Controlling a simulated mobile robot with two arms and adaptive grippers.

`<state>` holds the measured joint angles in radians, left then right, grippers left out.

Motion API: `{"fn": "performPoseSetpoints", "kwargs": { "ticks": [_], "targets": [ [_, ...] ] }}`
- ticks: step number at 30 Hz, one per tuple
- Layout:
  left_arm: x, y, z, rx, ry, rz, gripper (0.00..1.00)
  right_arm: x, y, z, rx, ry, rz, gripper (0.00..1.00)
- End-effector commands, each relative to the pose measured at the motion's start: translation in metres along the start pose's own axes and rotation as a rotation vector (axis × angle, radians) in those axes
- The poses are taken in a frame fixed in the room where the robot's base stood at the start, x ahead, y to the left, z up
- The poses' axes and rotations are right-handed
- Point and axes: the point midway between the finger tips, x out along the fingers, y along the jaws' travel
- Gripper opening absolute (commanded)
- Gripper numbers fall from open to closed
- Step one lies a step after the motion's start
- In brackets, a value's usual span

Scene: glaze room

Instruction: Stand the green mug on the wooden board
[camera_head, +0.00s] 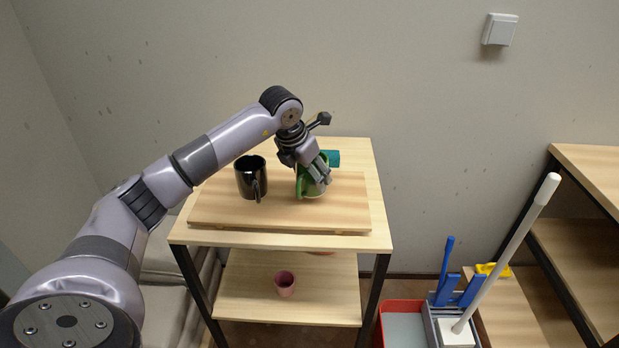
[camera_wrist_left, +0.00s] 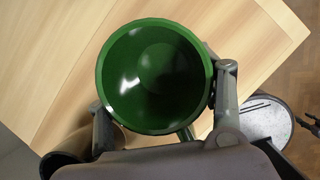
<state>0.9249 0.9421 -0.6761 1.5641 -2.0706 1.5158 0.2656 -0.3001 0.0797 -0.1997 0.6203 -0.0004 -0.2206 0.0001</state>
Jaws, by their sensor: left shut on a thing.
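The green mug (camera_head: 313,189) is upright, over the right part of the wooden board (camera_head: 225,211); I cannot tell whether its base touches the board. My left gripper (camera_head: 324,180) is shut on the mug from above and hides part of it. In the left wrist view the mug (camera_wrist_left: 153,75) shows its round open mouth and empty inside, with a finger of the left gripper (camera_wrist_left: 165,105) on either side. The pale board (camera_wrist_left: 50,65) lies below it. My right gripper is not in view.
A black mug (camera_head: 246,177) stands on the board to the left. A teal object (camera_head: 332,158) is behind the gripper. A pink cup (camera_head: 284,283) stands on the lower shelf (camera_head: 243,302). A red bucket (camera_head: 404,306) and cleaning tools are on the floor at right.

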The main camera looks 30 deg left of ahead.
Motion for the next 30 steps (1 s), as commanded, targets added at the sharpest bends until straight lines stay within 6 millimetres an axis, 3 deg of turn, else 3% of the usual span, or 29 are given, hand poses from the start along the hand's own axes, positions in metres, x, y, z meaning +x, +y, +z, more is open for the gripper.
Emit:
{"fn": "performPoseSetpoints", "kwargs": {
  "ticks": [3,14,15,23,30],
  "targets": [
    [0.013,-0.001,-0.006,0.000,0.001,-0.001,0.24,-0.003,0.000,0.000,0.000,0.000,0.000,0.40],
    [0.018,-0.001,-0.007,0.000,-0.002,-0.001,0.24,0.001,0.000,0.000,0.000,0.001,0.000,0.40],
    [0.017,-0.001,-0.007,0.000,0.000,-0.001,0.64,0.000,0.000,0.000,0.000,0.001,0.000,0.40],
    [0.017,-0.001,-0.007,0.000,0.000,-0.001,0.81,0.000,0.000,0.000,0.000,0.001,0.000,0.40],
    [0.017,-0.001,-0.007,0.000,0.000,-0.001,0.82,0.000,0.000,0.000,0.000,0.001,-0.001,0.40]
  ]
}}
